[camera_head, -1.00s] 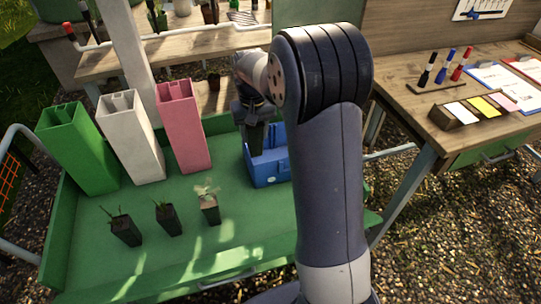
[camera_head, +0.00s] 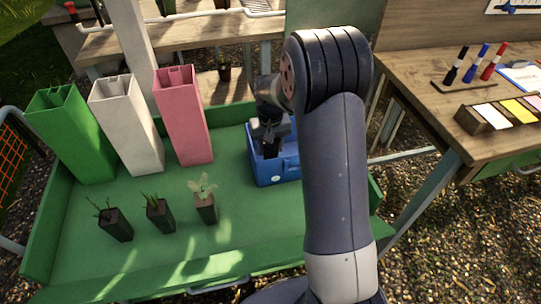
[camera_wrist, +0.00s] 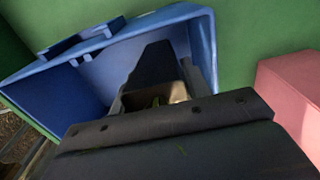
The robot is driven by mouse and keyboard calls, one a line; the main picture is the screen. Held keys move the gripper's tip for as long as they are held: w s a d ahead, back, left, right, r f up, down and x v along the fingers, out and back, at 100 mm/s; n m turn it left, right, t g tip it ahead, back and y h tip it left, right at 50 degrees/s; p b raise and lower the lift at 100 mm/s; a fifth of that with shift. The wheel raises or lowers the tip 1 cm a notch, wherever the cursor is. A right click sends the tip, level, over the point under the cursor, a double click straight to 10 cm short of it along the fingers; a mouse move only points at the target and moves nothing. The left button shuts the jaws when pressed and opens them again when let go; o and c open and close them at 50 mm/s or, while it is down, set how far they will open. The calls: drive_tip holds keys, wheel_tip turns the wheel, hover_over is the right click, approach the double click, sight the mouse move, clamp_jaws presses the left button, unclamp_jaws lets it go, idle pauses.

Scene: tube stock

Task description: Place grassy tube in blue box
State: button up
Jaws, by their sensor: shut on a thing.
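The blue box (camera_head: 278,172) stands on the green tray table, partly hidden behind my arm. My gripper (camera_head: 270,147) is over the box's opening, with its fingers reaching down inside the rim. In the wrist view the box (camera_wrist: 85,95) surrounds the fingers. My gripper (camera_wrist: 155,85) is shut on a small square tube (camera_wrist: 172,93) with a little green showing in its mouth. Most of this tube is hidden by the fingers, and whether it touches the box floor cannot be told.
Tall green (camera_head: 72,135), white (camera_head: 127,125) and pink (camera_head: 184,115) containers stand left of the box. The pink one is closest.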

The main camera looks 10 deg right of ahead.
sight(270, 154)
drive_tip(key=shift+f, duration=1.8)
drive_tip(key=shift+f+b, duration=0.1)
drive_tip(key=shift+b, duration=0.2)
drive_tip(key=o, duration=0.8)
wheel_tip(270, 154, up, 12)
drive_tip(key=shift+r+p, duration=0.15)
drive_tip(key=shift+p, duration=0.75)
